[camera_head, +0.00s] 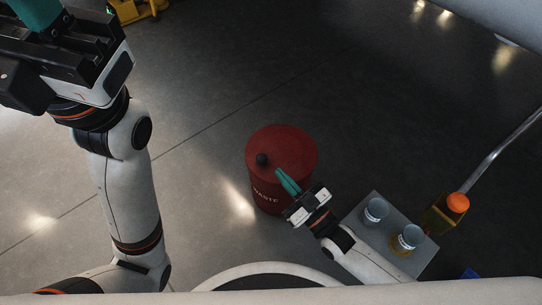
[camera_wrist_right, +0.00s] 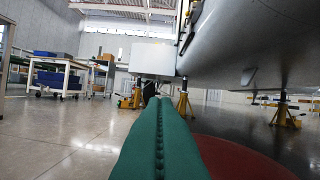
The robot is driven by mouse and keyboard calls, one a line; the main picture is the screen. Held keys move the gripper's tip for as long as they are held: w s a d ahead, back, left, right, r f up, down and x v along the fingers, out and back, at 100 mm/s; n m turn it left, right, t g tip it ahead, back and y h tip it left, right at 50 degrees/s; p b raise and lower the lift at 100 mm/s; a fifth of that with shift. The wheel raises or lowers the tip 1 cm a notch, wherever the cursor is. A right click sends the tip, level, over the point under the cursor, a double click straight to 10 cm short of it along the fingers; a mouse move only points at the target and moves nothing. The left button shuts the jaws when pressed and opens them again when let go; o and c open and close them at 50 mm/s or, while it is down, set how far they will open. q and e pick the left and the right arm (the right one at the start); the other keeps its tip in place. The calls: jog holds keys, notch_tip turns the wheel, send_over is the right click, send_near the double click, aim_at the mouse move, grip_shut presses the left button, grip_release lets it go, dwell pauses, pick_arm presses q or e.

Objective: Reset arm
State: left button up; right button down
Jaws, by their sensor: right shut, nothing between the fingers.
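My right gripper (camera_head: 284,178) has its teal fingers shut with nothing between them. In the head view it is over the near right part of the red waste bin's lid (camera_head: 290,143); I cannot tell whether it touches. In the right wrist view its fingers (camera_wrist_right: 160,120) lie together, with part of the red lid (camera_wrist_right: 245,160) below right. My left arm rises along the left side of the head view. Its gripper (camera_head: 38,12) is at the top left corner, mostly cut off by the frame edge, so its opening is hidden.
A grey surface (camera_head: 375,237) at the lower right holds two beakers, one (camera_head: 376,210) clear and one (camera_head: 406,240) with yellow liquid. An amber bottle (camera_head: 442,215) with an orange cap stands beside them. A cart (camera_wrist_right: 58,78) stands far left.

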jog(key=shift+v, duration=0.9)
